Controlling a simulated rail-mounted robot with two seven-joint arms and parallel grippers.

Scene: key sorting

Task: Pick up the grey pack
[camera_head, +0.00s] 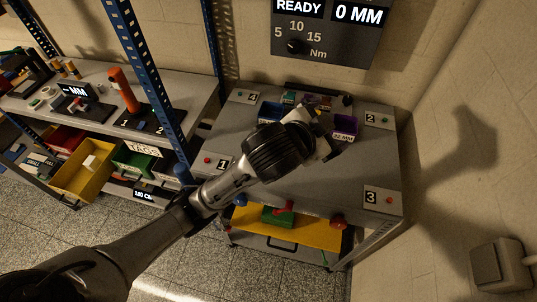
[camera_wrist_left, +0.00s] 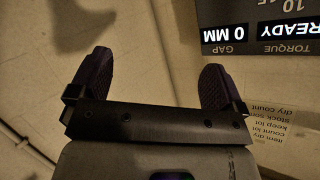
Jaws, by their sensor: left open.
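I cannot make out a grey pack in either view; my left arm and gripper cover the middle of the grey table (camera_head: 345,185). Only wall, a paper notice and a display panel show beyond the fingers. My right gripper is not in view.
A torque panel (camera_head: 331,28) hangs on the wall behind the table. A yellow lower shelf (camera_head: 313,228) holds a green box (camera_head: 278,216). A blue rack post (camera_head: 145,75) and shelves with a yellow bin (camera_head: 84,172) stand left. The table's front right is clear.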

